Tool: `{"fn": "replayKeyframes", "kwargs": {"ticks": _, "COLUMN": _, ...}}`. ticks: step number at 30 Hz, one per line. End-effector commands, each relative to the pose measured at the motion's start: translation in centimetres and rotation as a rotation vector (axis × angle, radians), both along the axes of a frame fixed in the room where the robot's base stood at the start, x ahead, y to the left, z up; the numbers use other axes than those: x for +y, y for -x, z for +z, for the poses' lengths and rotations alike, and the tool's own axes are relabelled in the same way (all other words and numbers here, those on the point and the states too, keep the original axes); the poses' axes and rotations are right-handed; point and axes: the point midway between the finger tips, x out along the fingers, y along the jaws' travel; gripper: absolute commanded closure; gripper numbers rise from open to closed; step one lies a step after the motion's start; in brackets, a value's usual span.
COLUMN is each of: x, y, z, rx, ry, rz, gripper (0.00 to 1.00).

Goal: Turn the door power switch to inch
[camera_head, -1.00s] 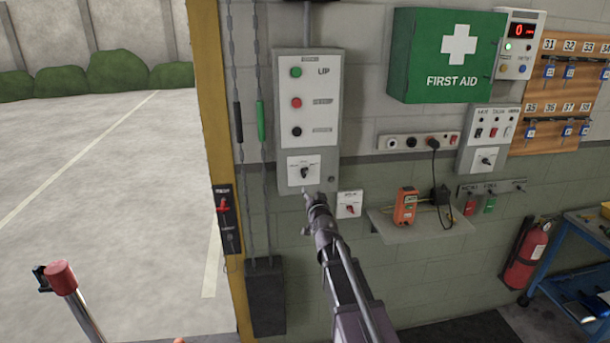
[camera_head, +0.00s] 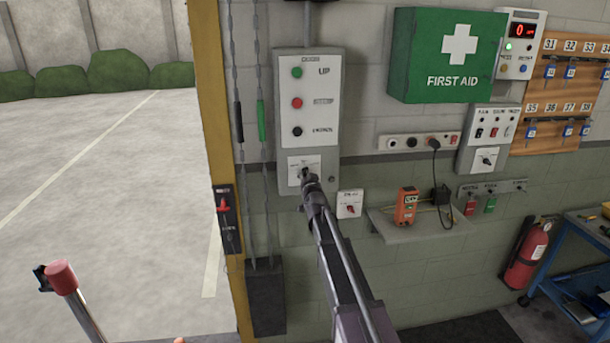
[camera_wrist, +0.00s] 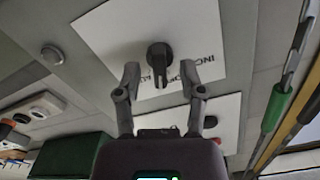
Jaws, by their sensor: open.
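The door power switch is a dark rotary knob (camera_head: 304,172) on a white plate (camera_head: 292,163) low on the grey door control box. In the wrist view, the knob (camera_wrist: 160,58) shows on its plate, with "INCH" printed upside down beside it. My gripper (camera_head: 310,182) is just in front of the knob, at its lower right in the head view. In the wrist view, my gripper (camera_wrist: 159,72) is open, with one finger on each side of the knob's handle. A gap shows on both sides. Depth contact cannot be told.
Green, red and black buttons (camera_head: 297,103) sit above the plate. Chains (camera_head: 261,120) hang at the left beside the yellow post (camera_head: 216,120). A small plate with a red switch (camera_head: 349,204) and a shelf (camera_head: 415,223) are to the right.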

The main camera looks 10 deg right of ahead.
Motion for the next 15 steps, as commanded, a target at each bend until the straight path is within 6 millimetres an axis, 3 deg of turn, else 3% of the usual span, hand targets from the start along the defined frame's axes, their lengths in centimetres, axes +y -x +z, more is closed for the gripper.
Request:
{"fn": "replayKeyframes", "kwargs": {"ticks": 4, "x": -0.02, "y": -1.06, "z": 0.0, "rx": 0.0, "ry": 0.0, "rz": 0.0, "gripper": 0.49}}
{"fn": "replayKeyframes", "kwargs": {"ticks": 15, "x": -0.06, "y": -1.24, "z": 0.0, "rx": 0.0, "ry": 0.0, "rz": -0.001, "gripper": 0.49}}
